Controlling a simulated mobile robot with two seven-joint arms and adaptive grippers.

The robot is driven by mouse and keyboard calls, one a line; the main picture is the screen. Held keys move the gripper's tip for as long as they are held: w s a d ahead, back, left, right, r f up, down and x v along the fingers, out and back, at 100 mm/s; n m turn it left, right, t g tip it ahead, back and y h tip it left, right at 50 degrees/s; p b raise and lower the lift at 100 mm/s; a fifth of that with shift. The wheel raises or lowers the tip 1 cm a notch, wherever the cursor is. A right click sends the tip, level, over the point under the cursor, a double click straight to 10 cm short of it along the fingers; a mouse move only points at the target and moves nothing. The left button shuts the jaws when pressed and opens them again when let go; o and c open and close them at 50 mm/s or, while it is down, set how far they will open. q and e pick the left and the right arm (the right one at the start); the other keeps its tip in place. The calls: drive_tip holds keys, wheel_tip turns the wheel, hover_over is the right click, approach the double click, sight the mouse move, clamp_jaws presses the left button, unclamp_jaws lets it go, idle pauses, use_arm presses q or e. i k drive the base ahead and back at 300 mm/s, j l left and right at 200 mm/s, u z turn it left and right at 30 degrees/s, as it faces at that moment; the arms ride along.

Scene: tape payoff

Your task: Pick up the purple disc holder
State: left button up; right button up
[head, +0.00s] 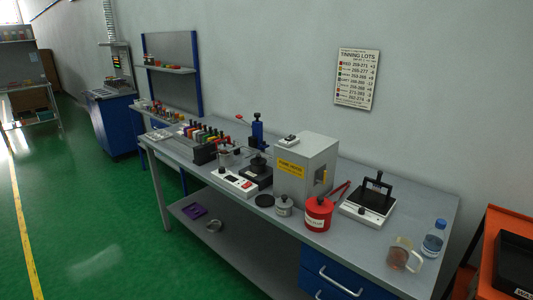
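A small flat purple object (194,211), which looks like the purple disc holder, lies on the lower shelf (232,242) of the grey workbench, near its left end. It is small in the head view and its details are hard to make out. A silvery ring-shaped thing (213,227) lies close to its right. Neither of my grippers shows in the head view.
The bench top (408,192) above holds a grey box with a yellow label (305,160), a red pot (318,214), a glass mug (402,254), a bottle (434,238) and several tools. Green floor (90,215) is clear in front at left. Blue drawers (340,276) stand at right.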

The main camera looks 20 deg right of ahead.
sight(191, 125)
drive_tip(key=i+j+u, duration=0.7)
drive_tip(key=i, duration=0.35)
drive_tip(key=i+u, duration=0.35)
drive_tip(key=i, duration=0.25)
drive_tip(key=i+z, duration=0.15)
drive_tip(key=i, duration=0.3)
drive_tip(key=i+j+z, duration=0.1)
drive_tip(key=i, duration=0.3)
drive_tip(key=i+j+z, duration=0.15)
drive_tip(key=i, duration=0.25)
drive_tip(key=i+j+z, duration=0.1)
drive_tip(key=i+z, duration=0.15)
drive_tip(key=z, duration=0.15)
drive_tip(key=i+j+z, duration=0.2)
drive_tip(key=z, duration=0.25)
drive_tip(key=i+j+z, duration=0.2)
drive_tip(key=z, duration=0.2)
drive_tip(key=i+j+z, duration=0.15)
drive_tip(key=j+z, duration=0.65)
drive_tip(key=i, duration=0.05)
